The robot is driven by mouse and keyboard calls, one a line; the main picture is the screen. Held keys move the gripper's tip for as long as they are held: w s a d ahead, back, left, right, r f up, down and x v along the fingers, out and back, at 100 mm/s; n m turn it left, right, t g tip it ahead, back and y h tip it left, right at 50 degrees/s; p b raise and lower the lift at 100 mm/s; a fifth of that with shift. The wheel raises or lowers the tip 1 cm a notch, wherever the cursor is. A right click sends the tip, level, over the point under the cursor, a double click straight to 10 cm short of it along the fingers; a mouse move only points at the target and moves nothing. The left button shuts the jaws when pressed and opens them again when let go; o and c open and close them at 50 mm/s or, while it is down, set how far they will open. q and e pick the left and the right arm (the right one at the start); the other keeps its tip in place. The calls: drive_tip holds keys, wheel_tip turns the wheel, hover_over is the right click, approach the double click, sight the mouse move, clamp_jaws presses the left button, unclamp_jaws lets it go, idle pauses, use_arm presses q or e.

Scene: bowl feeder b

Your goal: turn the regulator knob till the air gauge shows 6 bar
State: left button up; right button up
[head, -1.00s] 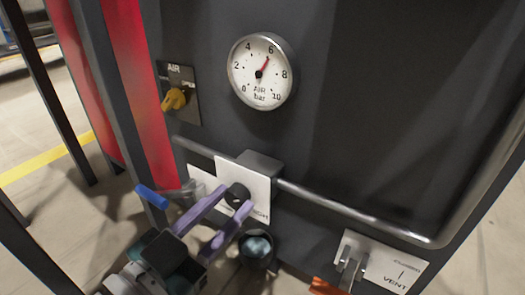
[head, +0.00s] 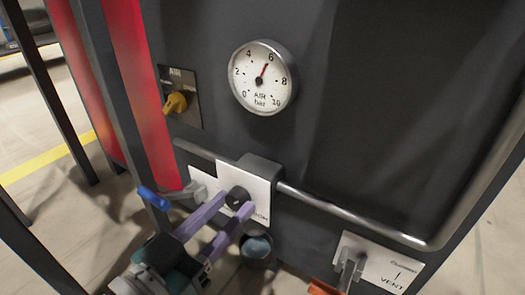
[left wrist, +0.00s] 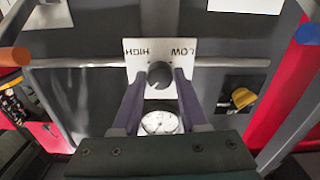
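The air gauge (head: 262,90) is a round white dial on the dark panel; its red needle points at about the 6. It also shows upside down in the left wrist view (left wrist: 160,122). The black regulator knob (head: 237,197) sits on a white plate (head: 262,190); in the left wrist view the knob (left wrist: 159,75) stands between HIGH and LOW, seen upside down. My left gripper (head: 240,201) has its purple fingers on either side of the knob and looks shut on it; any thin gap is hard to see. My right gripper is not in view.
A metal rail (head: 350,214) runs across the panel beside the knob plate. A yellow AIR switch (head: 175,102) is at upper left. A VENT plate (head: 385,262) with a lever is at lower right. A blue-ended handle (head: 153,198) lies left of my gripper.

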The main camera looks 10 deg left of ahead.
use_arm(q)
drive_tip(key=o, duration=0.4)
drive_tip(key=shift+c, duration=0.2)
drive_tip(key=shift+s+a+r+p, duration=0.1)
drive_tip(key=shift+s+a+p, duration=0.05)
drive_tip(key=shift+s+p, duration=0.3)
drive_tip(key=p+v, duration=0.2)
drive_tip(key=v, duration=0.7)
drive_tip(key=shift+p, duration=0.35)
